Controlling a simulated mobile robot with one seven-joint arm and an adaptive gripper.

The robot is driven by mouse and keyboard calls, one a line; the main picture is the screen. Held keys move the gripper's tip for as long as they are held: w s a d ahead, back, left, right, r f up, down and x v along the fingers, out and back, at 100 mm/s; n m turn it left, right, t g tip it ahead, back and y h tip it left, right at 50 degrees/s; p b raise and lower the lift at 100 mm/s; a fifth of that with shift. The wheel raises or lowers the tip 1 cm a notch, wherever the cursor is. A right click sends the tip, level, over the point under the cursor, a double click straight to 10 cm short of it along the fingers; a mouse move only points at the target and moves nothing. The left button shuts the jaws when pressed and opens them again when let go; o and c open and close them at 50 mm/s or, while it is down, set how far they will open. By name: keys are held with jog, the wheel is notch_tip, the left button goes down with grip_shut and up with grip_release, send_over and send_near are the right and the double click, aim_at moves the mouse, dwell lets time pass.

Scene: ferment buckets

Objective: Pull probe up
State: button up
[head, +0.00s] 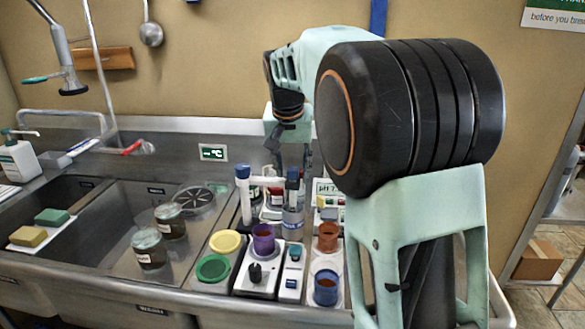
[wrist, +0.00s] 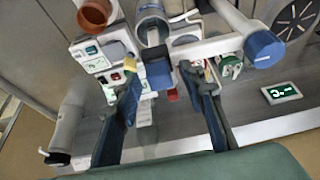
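The probe has a blue cap (head: 293,173) at the right end of a white holder arm (head: 267,181) in the head view. Its lower part sits in or behind a clear vessel (head: 292,222); I cannot tell which. In the wrist view the blue probe cap (wrist: 158,74) is between the two blue fingers of my gripper (wrist: 160,80), with gaps seeming to show on both sides. My gripper is open. In the head view its fingers (head: 293,155) hang just above or behind the cap, partly hidden.
The stand's post carries a blue knob (head: 242,171), also large in the wrist view (wrist: 264,49). Coloured cups, such as the purple cup (head: 264,238) and blue cup (head: 326,287), stand close in front. A sink (head: 120,235) with jars lies left. A wall display (head: 213,153) is behind.

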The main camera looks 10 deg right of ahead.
jog(key=shift+c, duration=0.6)
grip_shut()
notch_tip(320, 180, up, 6)
jog(key=p, duration=0.5)
jog(key=shift+w, duration=0.1)
jog(key=shift+r, duration=0.1)
jog(key=shift+o, duration=0.5)
grip_release()
